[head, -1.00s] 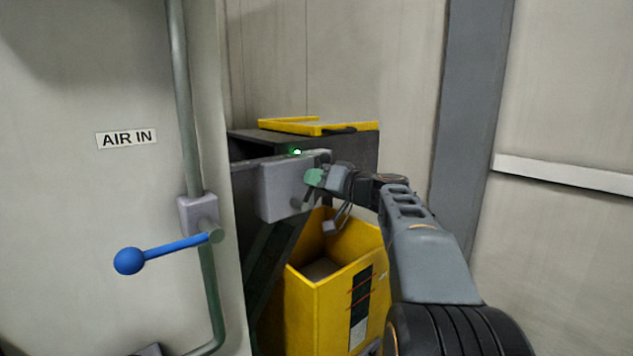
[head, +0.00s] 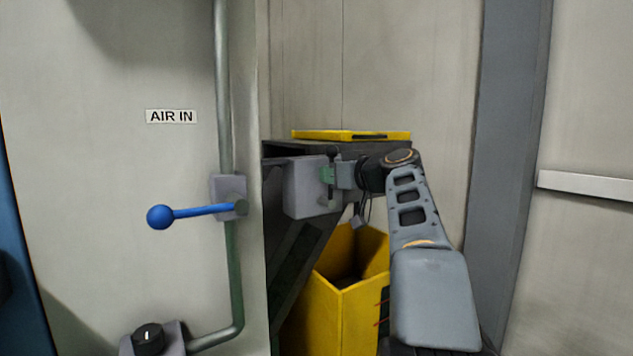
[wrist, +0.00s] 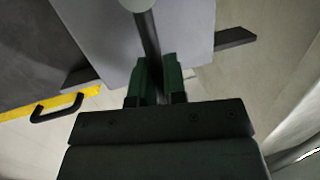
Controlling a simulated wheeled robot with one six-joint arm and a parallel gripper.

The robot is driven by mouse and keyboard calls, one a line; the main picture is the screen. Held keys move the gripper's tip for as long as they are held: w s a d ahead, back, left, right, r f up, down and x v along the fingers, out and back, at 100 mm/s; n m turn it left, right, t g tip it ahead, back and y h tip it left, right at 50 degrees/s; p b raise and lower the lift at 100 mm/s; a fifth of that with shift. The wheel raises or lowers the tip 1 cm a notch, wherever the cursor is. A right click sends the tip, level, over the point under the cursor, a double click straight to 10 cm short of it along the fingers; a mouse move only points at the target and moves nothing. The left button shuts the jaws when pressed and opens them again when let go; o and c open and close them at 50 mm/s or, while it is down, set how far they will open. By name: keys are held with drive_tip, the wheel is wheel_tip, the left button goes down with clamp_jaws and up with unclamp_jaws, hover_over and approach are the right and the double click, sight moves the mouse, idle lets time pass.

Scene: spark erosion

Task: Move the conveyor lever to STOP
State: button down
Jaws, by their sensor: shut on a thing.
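The conveyor lever (head: 333,155) is a thin dark rod on the right side of a grey box (head: 304,190). It stands close to upright in the head view. My gripper (head: 328,176) has green fingertips and reaches the lever from the right. In the wrist view my gripper (wrist: 158,78) is shut on the dark lever rod (wrist: 151,38), one finger on each side, with a pale round end beyond. The fingers hide part of the rod. No STOP marking is readable.
A dark conveyor frame (head: 375,150) with a yellow-rimmed top (head: 310,134) is behind the box. A yellow bin (head: 340,300) stands below. At left are a blue ball-ended lever (head: 190,212), a pipe (head: 223,90), an AIR IN label (head: 171,116) and a black knob (head: 148,337).

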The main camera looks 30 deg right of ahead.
idle(0.3)
drive_tip(key=c, duration=1.2)
unclamp_jaws()
drive_tip(key=shift+a, duration=0.1)
drive_tip(key=shift+o, duration=0.2)
drive_tip(key=shift+s, duration=0.1)
drive_tip(key=v, duration=1.3)
drive_tip(key=shift+s+r+p, duration=0.2)
drive_tip(key=shift+s+p, duration=0.1)
